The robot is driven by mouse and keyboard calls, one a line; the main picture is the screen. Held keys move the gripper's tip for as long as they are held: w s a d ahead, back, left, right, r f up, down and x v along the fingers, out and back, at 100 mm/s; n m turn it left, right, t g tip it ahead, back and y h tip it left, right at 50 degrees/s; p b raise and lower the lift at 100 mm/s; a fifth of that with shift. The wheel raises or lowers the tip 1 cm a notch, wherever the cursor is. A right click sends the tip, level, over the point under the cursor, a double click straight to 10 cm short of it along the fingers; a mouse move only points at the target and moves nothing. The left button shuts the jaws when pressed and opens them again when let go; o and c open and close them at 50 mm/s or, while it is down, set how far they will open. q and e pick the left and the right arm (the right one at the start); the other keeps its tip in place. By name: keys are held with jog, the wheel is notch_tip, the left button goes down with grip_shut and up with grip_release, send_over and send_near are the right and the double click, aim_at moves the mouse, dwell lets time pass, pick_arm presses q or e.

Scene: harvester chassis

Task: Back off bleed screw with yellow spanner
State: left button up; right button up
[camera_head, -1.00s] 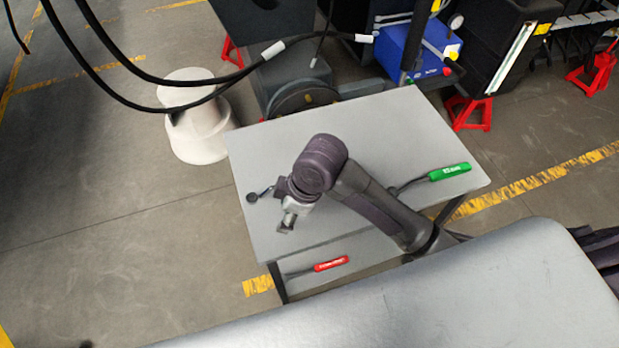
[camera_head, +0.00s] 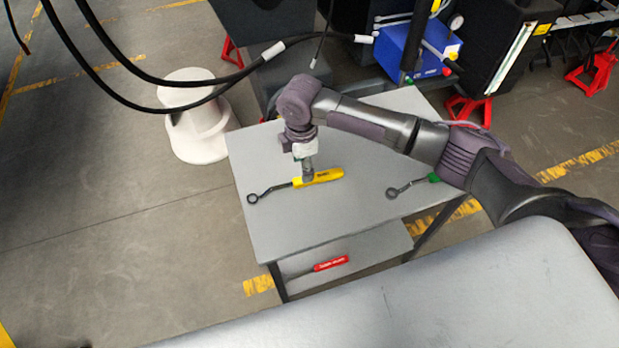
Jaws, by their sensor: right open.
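The yellow spanner (camera_head: 327,176) lies on the grey table, its dark ring end (camera_head: 252,198) pointing left. My right gripper (camera_head: 307,177) is over the yellow handle, pointing down, with its fingertips at the handle's left part; it is open. Whether the fingers touch the handle cannot be told. My left gripper is not in view. I cannot make out the bleed screw.
A red-handled tool (camera_head: 330,264) lies on the lower shelf. A white stool (camera_head: 198,130) stands left; black hoses (camera_head: 150,80) hang above. A blue box (camera_head: 398,50) is behind.

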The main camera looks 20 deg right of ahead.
aim_at(296, 186)
jog(key=shift+f, duration=0.65)
jog(key=f, duration=0.2)
jog(key=d+f+p, duration=0.1)
jog(key=f, duration=0.1)
jog(key=shift+s+d+f, duration=0.1)
jog(key=shift+s+f, duration=0.05)
jog(key=shift+s, duration=0.05)
jog(key=shift+f, duration=0.4)
grip_shut()
